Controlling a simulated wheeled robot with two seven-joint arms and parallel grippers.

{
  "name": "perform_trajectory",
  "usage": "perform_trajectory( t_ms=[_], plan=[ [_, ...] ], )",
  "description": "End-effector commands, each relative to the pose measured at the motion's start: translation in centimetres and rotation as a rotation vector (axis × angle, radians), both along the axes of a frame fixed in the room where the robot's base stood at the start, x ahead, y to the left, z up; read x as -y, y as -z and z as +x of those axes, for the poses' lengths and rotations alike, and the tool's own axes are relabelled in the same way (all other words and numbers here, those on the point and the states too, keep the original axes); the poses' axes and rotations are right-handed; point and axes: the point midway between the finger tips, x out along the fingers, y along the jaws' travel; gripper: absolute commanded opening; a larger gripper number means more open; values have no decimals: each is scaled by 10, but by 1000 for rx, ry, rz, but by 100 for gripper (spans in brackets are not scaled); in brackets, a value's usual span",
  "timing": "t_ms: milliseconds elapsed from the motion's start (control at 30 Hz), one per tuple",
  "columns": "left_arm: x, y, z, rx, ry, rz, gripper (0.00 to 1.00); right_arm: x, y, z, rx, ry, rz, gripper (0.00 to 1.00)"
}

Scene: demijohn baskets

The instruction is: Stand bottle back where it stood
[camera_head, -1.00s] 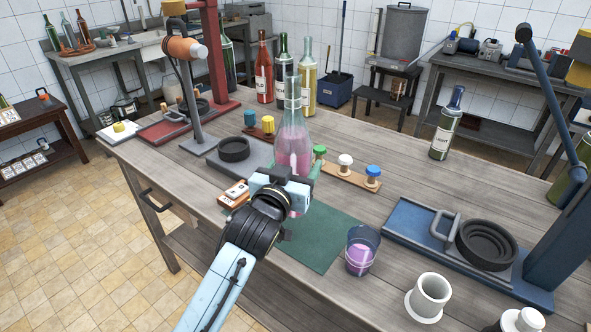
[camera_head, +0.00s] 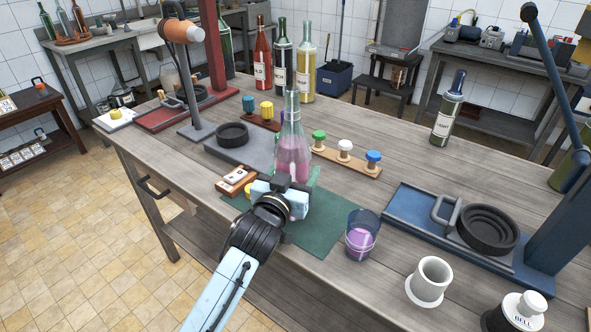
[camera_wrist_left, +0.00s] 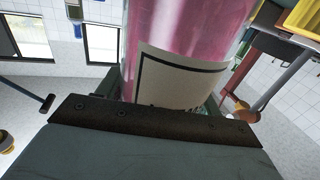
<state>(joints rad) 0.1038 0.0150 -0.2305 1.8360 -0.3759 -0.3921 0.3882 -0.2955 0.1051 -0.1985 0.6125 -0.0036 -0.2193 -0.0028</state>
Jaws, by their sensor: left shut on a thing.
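A clear glass bottle (camera_head: 293,150) with pink liquid stands upright in my left gripper (camera_head: 284,187), over the far part of a dark green mat (camera_head: 322,222). The gripper is shut on its lower body. In the left wrist view the pink bottle (camera_wrist_left: 188,35) fills the space before the jaws, with its pale label (camera_wrist_left: 180,80) facing me. My gripper hides its base, so I cannot tell whether it touches the mat. My right gripper is not in view.
A small bucket of purple liquid (camera_head: 361,236) stands right of the mat. A board with colored stoppers (camera_head: 344,158) lies close behind the bottle at right. A grey stand base (camera_head: 240,152) is behind left, and a small card box (camera_head: 235,181) lies left.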

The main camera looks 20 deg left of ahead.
Motion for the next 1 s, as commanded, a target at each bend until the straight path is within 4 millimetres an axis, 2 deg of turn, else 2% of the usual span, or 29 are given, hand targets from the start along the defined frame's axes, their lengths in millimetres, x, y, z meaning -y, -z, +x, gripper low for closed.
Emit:
perform_trajectory(
  t_ms=[67, 100, 267, 600, 667, 767, 1000],
  plan=[
    [0, -2, 0, 11, 1, -2, 0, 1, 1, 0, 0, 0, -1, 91],
    [0, 3, 0, -2, 0, 0, 67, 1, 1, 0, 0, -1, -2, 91],
    [0, 3, 0, -1, 0, 0, 87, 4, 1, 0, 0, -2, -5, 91],
    [0, -2, 0, 0, 0, 0, 87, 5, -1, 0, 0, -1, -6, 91],
    [0, 0, -5, -2, 0, -1, 87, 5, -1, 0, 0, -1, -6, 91],
    [-2, 1, -19, -3, 0, -1, 87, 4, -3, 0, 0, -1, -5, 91],
    [-6, 0, -68, -4, -1, -1, 87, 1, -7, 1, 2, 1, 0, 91]
  ],
)
